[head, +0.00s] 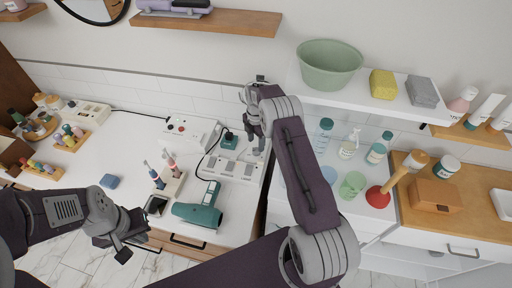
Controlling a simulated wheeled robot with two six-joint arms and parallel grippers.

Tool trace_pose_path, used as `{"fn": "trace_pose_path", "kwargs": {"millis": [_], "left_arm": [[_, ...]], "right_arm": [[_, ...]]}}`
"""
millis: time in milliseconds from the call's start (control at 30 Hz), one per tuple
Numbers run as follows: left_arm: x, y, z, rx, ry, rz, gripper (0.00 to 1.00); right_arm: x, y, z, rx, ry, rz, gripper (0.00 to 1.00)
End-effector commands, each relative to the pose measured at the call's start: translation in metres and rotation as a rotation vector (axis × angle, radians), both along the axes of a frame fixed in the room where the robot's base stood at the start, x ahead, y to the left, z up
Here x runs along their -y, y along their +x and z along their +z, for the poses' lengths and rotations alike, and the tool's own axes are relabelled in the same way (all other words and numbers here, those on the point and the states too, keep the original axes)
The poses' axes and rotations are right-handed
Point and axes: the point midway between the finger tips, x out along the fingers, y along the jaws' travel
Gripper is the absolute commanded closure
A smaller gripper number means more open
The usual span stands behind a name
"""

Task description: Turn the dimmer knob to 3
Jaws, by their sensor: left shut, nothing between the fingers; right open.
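No dimmer knob can be made out for certain. A white sloped control box (188,132) with small red and dark round parts stands against the tiled wall on the left counter. A white panel (226,171) with several grey switch-like parts lies to its right, partly covered by my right arm. Any dial or number is too small to read or hidden. My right gripper (256,148) points down at the right end of this panel, open; contact cannot be told. My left gripper (126,246) is shut and empty, near the counter's front edge.
A dark teal plug-like block (229,140) with a black cord is beside the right gripper. A white shelf (370,88) with a green basin (329,65) is at the right.

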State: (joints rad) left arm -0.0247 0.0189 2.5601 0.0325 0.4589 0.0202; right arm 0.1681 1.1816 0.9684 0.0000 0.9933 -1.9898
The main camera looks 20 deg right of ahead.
Motion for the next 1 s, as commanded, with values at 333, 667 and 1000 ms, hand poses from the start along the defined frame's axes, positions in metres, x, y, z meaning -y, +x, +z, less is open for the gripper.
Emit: {"fn": "trace_pose_path", "kwargs": {"millis": [333,667,1000], "left_arm": [[0.000,0.000,0.014,0.000,0.000,0.000,1.00],[0.000,0.000,0.014,0.000,0.000,0.000,1.00],[0.000,0.000,0.011,0.000,0.000,0.000,1.00]], "right_arm": [[0.000,0.000,-0.046,0.001,0.000,0.000,0.46],[0.000,0.000,-0.048,0.002,0.000,0.000,0.71],[0.000,0.001,-0.049,0.002,0.000,-0.014,1.00]]}}
